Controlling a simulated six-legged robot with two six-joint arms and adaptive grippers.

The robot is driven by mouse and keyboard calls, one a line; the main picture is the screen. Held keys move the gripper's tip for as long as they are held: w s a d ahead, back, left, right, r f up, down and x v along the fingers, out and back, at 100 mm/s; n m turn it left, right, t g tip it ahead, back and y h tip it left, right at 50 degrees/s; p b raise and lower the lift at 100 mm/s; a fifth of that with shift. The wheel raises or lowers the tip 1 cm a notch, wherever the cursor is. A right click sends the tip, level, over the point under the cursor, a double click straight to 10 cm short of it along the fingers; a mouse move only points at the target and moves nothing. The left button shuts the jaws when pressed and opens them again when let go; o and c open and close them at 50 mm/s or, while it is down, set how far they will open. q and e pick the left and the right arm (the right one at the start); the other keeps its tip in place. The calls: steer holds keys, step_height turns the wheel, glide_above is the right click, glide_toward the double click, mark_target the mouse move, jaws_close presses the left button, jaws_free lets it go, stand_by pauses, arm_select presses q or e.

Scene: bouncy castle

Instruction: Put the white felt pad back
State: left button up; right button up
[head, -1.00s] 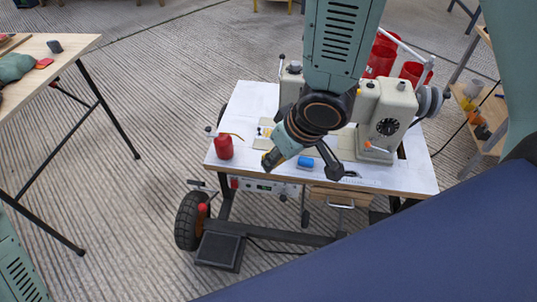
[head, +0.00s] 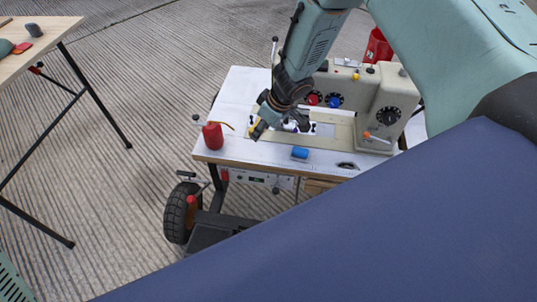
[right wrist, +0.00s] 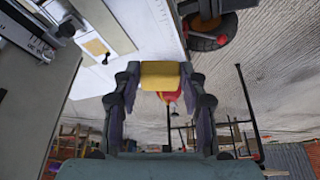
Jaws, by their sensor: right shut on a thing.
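A sewing machine (head: 385,110) stands on a pale table (head: 240,95). My right gripper (head: 257,130) is over the left part of the table, beside the machine's pale bed plate. In the right wrist view, its fingers are shut on a yellow block (right wrist: 160,75), held across the fingertips. In the head view, the yellow shows at the gripper's lower left. I cannot pick out a white felt pad for certain; small white and beige patches show on the machine bed (right wrist: 94,46), partly hidden by the gripper in the head view. My left gripper is not in view.
A black-and-orange wheel (head: 183,212) is below. Another wooden table (head: 45,30) is at far left. A large blue surface (head: 350,230) fills the lower right.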

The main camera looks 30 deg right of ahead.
glide_above(269, 154)
steer(key=s, duration=0.2)
step_height(269, 154, down, 3)
steer(key=f+b, duration=0.2)
steer(key=f, duration=0.1)
steer(key=f+b, duration=0.3)
steer(key=f, duration=0.1)
steer(key=f+b, duration=0.3)
steer(key=shift+w+d+f, duration=0.15)
steer(key=shift+w+d, duration=0.1)
steer(key=shift+d, duration=0.1)
steer(key=shift+f, duration=0.1)
steer(key=o, duration=1)
